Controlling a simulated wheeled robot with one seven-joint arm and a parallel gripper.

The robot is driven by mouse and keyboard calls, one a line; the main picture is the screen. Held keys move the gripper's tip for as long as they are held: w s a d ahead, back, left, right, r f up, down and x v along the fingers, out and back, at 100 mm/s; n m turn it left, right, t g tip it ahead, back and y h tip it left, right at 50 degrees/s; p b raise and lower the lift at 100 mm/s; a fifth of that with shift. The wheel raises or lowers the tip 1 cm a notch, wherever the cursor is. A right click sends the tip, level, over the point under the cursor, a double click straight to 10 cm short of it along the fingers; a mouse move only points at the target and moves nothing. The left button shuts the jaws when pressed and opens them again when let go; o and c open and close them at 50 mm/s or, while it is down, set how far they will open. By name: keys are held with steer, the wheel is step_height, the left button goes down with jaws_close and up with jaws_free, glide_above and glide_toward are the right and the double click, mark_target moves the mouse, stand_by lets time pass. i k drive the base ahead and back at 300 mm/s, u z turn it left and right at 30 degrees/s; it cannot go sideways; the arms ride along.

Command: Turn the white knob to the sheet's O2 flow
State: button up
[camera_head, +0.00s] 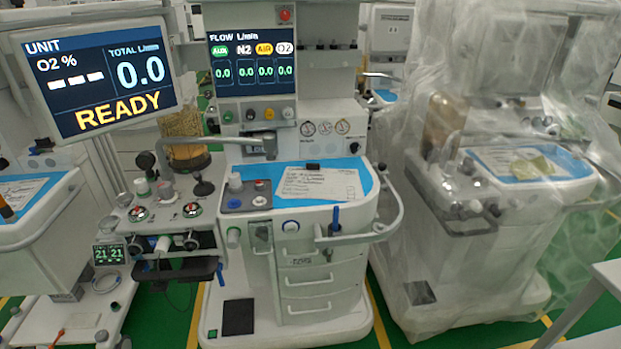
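The white knob (288,113) is at the right end of a row of small knobs below the flow display (252,62) on the middle cart. The display's O2 column, headed in white, reads 0.0, as do the AUX, N2 and AIR columns. The sheet (315,184) lies on the cart's blue worktop, with a small black object on its top edge. Its print is too small to read. My gripper is not in view.
A large monitor (98,78) at left reads READY, total 0.0. Green (228,117), black (249,115) and yellow (269,114) knobs sit left of the white one. A rail (385,215) curves around the worktop's right. A plastic-draped cart (480,190) stands at right.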

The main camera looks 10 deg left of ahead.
mark_target(287, 113)
steer(key=k, duration=0.6)
steer(key=u, duration=0.2)
steer(key=i, duration=0.7)
steer(key=u, duration=0.5)
steer(key=i, duration=0.8)
